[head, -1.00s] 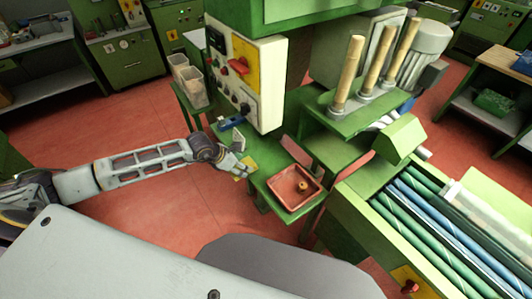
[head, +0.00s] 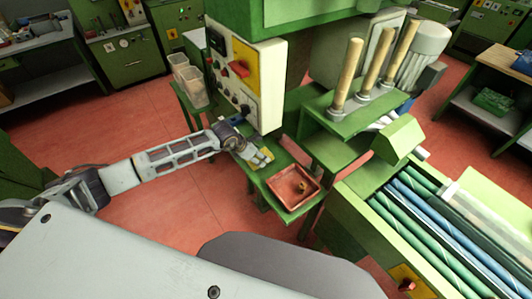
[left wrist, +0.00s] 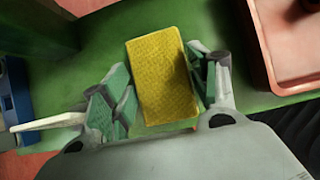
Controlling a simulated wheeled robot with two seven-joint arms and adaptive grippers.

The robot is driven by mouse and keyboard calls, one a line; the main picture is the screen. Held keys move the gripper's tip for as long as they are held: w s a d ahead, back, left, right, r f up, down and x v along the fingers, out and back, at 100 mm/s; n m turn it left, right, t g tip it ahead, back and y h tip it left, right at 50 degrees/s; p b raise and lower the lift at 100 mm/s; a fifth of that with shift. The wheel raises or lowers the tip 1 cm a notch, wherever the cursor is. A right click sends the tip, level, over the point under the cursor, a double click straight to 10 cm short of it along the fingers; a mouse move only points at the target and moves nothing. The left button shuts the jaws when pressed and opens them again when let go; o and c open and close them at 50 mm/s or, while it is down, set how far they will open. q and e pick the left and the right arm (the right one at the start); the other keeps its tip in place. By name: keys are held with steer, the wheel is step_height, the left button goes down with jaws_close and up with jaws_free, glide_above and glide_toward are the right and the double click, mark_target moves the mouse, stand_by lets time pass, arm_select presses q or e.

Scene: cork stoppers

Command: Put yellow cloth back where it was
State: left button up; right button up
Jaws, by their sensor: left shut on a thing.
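The yellow cloth (left wrist: 162,72) is a flat textured rectangle between the two fingers of my left gripper (left wrist: 163,90) in the left wrist view. The left gripper is shut on it. In the head view, the left gripper (head: 260,157) is over the green machine table, left of the red tray, and hides much of the cloth. I cannot tell whether the cloth touches the table. My right gripper is not in view.
The red tray (head: 278,193) holds a small cork piece (head: 302,188) and is close to the right of the left gripper. The control panel (head: 247,88) rises behind the gripper. A drawer of blue and green rods (head: 440,220) is at the right.

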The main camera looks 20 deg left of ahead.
mark_target(266, 153)
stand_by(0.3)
arm_select(q)
steer(key=shift+w+d+p, duration=0.35)
steer(key=shift+w+d, duration=0.95)
steer(key=shift+w, duration=0.3)
steer(key=shift+f, duration=0.75)
steer(key=shift+s, duration=0.1)
steer(key=o, duration=0.9)
steer(key=shift+a+r, duration=0.15)
steer(key=shift+b+v, duration=0.3)
steer(key=shift+v, duration=3.3)
